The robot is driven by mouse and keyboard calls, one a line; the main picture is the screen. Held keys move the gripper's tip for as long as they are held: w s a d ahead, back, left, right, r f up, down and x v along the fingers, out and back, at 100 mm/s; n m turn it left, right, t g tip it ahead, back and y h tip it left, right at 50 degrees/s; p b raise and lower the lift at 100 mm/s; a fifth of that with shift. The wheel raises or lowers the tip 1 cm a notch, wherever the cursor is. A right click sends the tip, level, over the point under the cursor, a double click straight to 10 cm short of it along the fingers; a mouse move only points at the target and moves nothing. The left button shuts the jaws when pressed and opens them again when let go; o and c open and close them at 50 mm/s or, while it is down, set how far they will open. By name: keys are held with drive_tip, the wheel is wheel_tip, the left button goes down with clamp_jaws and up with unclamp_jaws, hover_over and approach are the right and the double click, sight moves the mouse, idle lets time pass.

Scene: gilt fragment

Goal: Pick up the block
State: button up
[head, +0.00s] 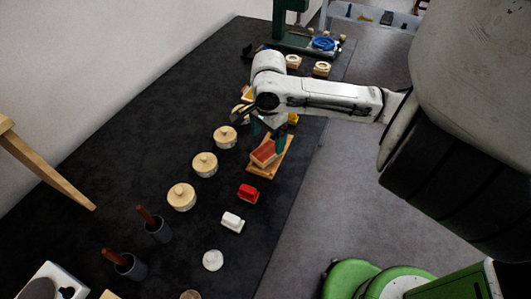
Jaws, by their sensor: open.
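A block (263,153) with a reddish top and paler sides rests on a flat wooden board (277,168) near the table's right edge. My gripper (267,132) is open, pointing down just above and behind the block, at its far end. Its fingers are small and dark in this view, and the arm partly hides them. I cannot tell whether the fingers touch the block. Nothing shows between them.
Pots with pale lids (205,164) stand in a row left of the block. A small red piece (248,193) and a white piece (232,222) lie nearer. Dark cups with brown handles (158,229) stand front left.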

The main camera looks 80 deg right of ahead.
sight(266, 151)
wheel_tip(266, 151, down, 5)
drive_tip(key=shift+w+a+f+p, duration=0.1)
drive_tip(key=shift+a+p, duration=0.05)
drive_tip(key=shift+p, duration=0.25)
drive_tip(key=c, duration=1.2)
drive_tip(key=shift+c, duration=0.2)
drive_tip(key=shift+r, duration=0.2)
